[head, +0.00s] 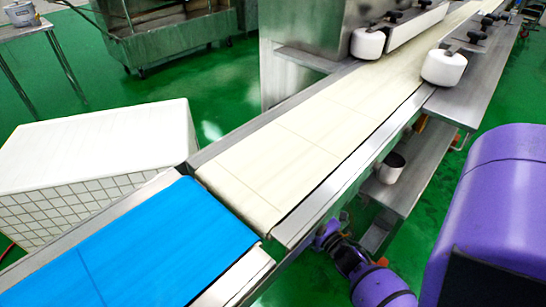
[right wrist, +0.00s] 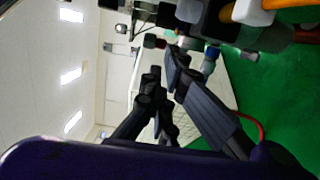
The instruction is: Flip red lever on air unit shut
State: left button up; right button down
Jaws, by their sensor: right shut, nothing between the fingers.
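In the right wrist view, the air unit (right wrist: 205,22) is a cluster of dark, metal and blue parts along the top edge. A small dark red piece, which looks like the red lever (right wrist: 154,41), sticks out at its left end. Its exact position is hard to tell in the shadow. My right gripper (right wrist: 164,70) is shut and empty, with its black fingertips just below the red piece. I cannot tell if they touch it. In the head view, the air unit and right gripper are hidden, with my purple arm beside the conveyor. My left gripper is in neither view.
The conveyor, with a blue belt (head: 135,245) and cream belt (head: 290,150), runs diagonally across the head view. A white tiled box (head: 95,150) stands on its left. A metal side shelf (head: 415,175) juts out on its right. An orange hose (right wrist: 285,4) meets the unit.

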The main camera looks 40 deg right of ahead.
pick_arm(q)
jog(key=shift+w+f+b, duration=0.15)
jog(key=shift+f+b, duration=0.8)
jog(key=shift+b, duration=0.1)
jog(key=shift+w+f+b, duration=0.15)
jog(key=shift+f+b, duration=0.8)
jog(key=shift+b, duration=0.05)
pick_arm(e)
jog(key=w+d, duration=0.1)
jog(key=w, duration=1.3)
jog(key=shift+d, duration=0.3)
